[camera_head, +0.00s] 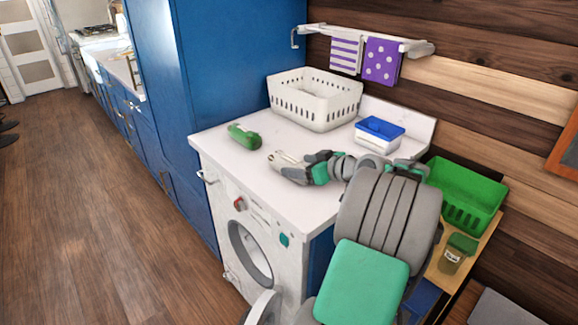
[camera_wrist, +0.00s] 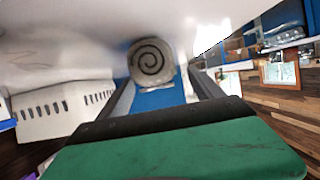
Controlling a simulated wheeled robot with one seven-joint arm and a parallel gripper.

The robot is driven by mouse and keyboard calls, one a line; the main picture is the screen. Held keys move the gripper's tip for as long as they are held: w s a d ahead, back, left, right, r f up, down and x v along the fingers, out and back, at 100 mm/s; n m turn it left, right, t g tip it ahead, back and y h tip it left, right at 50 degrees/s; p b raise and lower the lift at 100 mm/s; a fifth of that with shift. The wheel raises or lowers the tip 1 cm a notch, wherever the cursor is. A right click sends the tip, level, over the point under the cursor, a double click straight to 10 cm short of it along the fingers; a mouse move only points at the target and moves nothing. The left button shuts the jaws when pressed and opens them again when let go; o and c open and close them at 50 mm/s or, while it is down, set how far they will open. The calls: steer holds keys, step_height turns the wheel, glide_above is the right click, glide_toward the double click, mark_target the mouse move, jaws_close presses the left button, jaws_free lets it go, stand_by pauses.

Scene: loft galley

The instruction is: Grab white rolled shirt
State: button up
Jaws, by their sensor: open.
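The white rolled shirt (camera_wrist: 152,62) shows its round end with a dark spiral in the wrist view, lying against the white counter, which appears at the top there. My gripper (camera_wrist: 161,76) is open, its two dark fingers pointing at the roll with one on either side. The roll sits at or just beyond the fingertips; I cannot tell how deep between them it is. In the head view my gripper (camera_head: 290,166) is low over the washer's countertop, and the pale roll (camera_head: 281,157) shows at its tips, partly hidden by it.
A green roll-like item (camera_head: 243,136) lies to the left on the counter. A white slotted basket (camera_head: 312,101) stands behind, and a blue-lidded box (camera_head: 378,134) to the right. A green crate (camera_head: 466,194) and a jar (camera_head: 457,254) sit on a lower shelf. The counter's front left is clear.

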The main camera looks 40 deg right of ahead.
mark_target(297, 163)
steer(key=x, duration=0.5)
steer(key=shift+d+r+p, duration=0.1)
steer(key=shift+r+p, duration=0.05)
steer(key=shift+p, duration=0.15)
steer(key=shift+s, duration=0.1)
steer(key=c, duration=1.5)
steer(key=shift+c, duration=0.5)
steer(key=shift+r, duration=0.15)
